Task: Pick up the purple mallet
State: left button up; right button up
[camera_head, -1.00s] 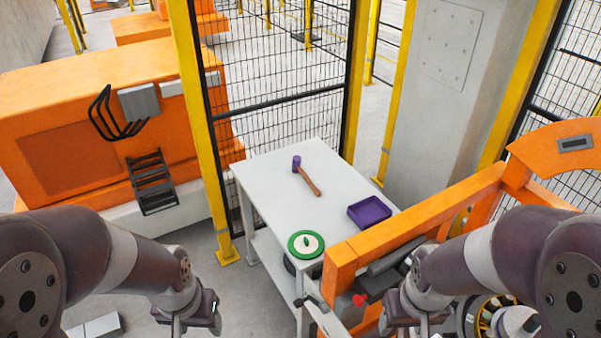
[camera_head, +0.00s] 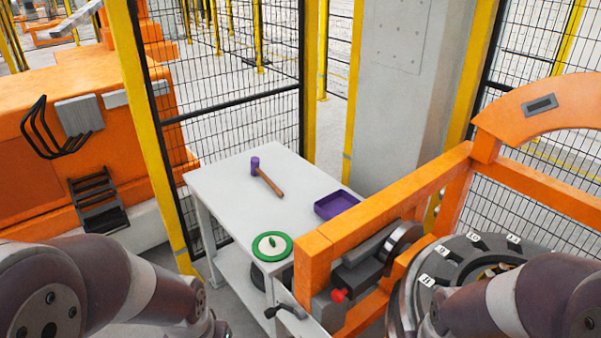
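The purple mallet (camera_head: 266,175) lies on the white table (camera_head: 223,189), towards its far side. Its purple head (camera_head: 255,166) points to the far left and its brown handle runs towards the near right. Nothing touches the mallet. My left arm comes in at the lower left, well short of the table, and its gripper is cut off or hidden at the bottom edge. My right arm comes in at the lower right, and its gripper does not show.
On the table are a purple tray (camera_head: 337,204) and a green-rimmed disc (camera_head: 272,246). An orange frame (camera_head: 390,205) with a dark wheel assembly (camera_head: 440,270) stands at the table's right. A yellow post (camera_head: 147,130) and black mesh fence stand behind and left.

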aim_at(255, 170)
jog(key=i+j+z, duration=0.2)
jog(key=z, duration=0.15)
jog(key=i+j+z, duration=0.2)
jog(key=j+z, duration=0.15)
jog(key=i+j+z, duration=0.15)
jog(key=j+z, duration=0.5)
jog(key=j, duration=0.15)
jog(key=i+j, duration=0.15)
jog(key=j, duration=0.6)
jog(key=i+j+z, duration=0.15)
jog(key=j, duration=1.35)
jog(key=i+j+z, duration=0.1)
jog(key=j, duration=0.65)
jog(key=i, duration=0.05)
